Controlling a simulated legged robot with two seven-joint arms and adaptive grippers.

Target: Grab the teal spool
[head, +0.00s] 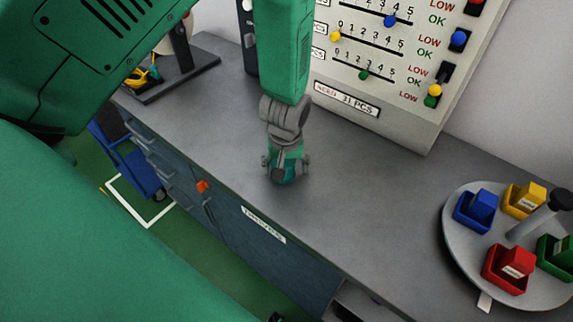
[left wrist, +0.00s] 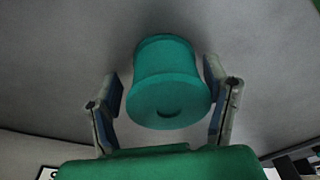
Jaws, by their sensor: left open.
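The teal spool (left wrist: 168,84) is a short flanged cylinder on the grey bench top, in the middle of the left wrist view. My left gripper (left wrist: 163,104) is open, with one finger on each side of the spool and a small gap showing at each side. In the head view my left gripper (head: 286,166) points down at the bench, and only a little of the spool (head: 284,178) shows between its fingers. My right gripper is in neither view.
A white panel (head: 400,110) with scales and coloured knobs stands behind the gripper. A round grey tray (head: 460,262) with several coloured bins is at the right. A dark stand (head: 180,78) is at the back left. The bench top (head: 350,200) between is clear.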

